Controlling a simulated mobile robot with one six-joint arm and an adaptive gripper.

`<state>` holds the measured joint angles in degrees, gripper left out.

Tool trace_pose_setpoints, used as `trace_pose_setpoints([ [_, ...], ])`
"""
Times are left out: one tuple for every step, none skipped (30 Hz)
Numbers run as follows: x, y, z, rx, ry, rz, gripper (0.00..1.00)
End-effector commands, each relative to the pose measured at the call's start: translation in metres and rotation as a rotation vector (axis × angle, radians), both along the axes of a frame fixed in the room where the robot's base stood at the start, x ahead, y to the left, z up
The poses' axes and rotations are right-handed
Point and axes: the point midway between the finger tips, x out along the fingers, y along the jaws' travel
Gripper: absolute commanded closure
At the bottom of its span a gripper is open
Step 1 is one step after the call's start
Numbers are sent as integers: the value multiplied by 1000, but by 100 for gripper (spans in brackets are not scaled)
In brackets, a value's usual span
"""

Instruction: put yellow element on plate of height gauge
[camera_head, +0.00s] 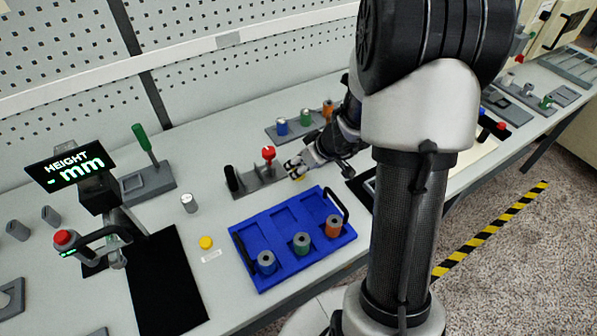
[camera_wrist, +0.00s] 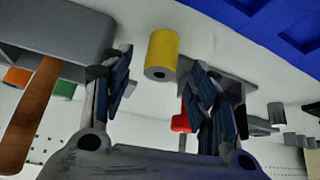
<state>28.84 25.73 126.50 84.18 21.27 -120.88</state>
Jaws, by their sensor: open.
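The yellow element (camera_wrist: 162,54) is a small cylinder with a hole in its end. In the wrist view it is between and just beyond the open fingertips of my gripper (camera_wrist: 158,76), with no clear contact. In the head view my gripper (camera_head: 297,167) is low over the table by the grey stand, and only a sliver of the yellow element (camera_head: 299,178) shows under it. The height gauge (camera_head: 98,195) is at the left, with a lit display reading "HEIGHT - mm" and a red-topped handle. Its plate is partly hidden by the handle.
A blue tray (camera_head: 262,216) with blue, green and orange spindles stands in front of my gripper. A grey stand with a red knob (camera_head: 268,154) is close to its left.

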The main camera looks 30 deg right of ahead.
Motion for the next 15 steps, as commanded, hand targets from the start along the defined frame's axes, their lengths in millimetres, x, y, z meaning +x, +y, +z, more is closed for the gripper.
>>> trace_pose_setpoints([
  [4,2,-10,2,3,2,46],
  [6,3,-14,1,2,2,46],
  [9,3,-18,2,1,2,46],
  [11,4,-21,2,1,2,46],
  [12,4,-23,1,1,2,46],
  [14,4,-25,1,0,2,46],
  [15,4,-25,0,0,1,46],
  [15,4,-26,0,0,1,46],
  [15,4,-26,1,-1,1,46],
  [15,4,-26,0,-1,1,46],
  [15,4,-25,0,-1,1,46],
  [15,4,-25,0,-1,1,46],
  [15,4,-25,0,-1,1,46],
  [15,4,-25,1,-1,1,46],
  [15,4,-25,1,-1,1,48],
])
